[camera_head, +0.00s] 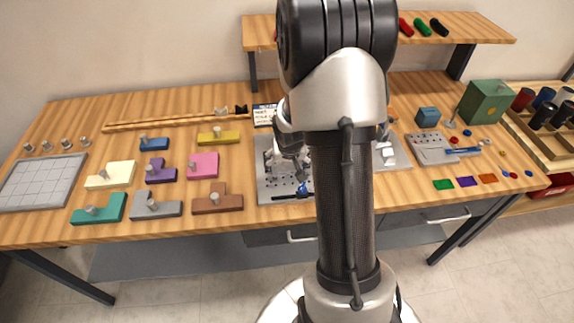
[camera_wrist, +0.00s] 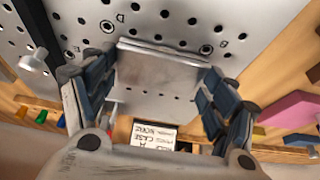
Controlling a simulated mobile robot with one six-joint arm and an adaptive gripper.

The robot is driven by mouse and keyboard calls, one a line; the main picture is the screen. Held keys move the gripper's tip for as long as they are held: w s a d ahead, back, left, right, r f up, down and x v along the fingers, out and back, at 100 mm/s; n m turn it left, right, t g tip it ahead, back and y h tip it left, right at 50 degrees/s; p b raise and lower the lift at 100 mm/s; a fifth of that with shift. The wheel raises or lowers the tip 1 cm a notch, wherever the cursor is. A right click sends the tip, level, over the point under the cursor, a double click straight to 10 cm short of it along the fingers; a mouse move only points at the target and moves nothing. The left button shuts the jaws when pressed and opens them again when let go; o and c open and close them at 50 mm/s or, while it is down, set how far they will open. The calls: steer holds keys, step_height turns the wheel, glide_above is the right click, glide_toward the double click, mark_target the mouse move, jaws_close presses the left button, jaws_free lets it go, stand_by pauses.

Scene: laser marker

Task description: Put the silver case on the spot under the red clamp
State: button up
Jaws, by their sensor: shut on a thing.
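The silver case (camera_wrist: 160,70) is a flat, shiny metal piece in the wrist view. My gripper (camera_wrist: 157,82) is shut on it, with dark finger pads at its left and right edges. The case is over or against a grey perforated plate (camera_wrist: 258,20) with lettered marks; I cannot tell whether they touch. In the head view my arm hides much of the plate (camera_head: 270,170), and my gripper (camera_head: 292,160) is partly visible above it. A blue-handled part (camera_head: 304,188) is at its front. I cannot make out the red clamp clearly.
Coloured blocks with knobs, such as a pink one (camera_head: 203,165), lie left of the plate. A grey grid tray (camera_head: 42,182) is at far left. A printed card (camera_head: 265,115) stands behind the plate. A green box (camera_head: 484,101) and small parts are at right.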

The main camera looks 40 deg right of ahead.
steer(key=o, duration=1.1)
steer(key=shift+f, duration=0.1)
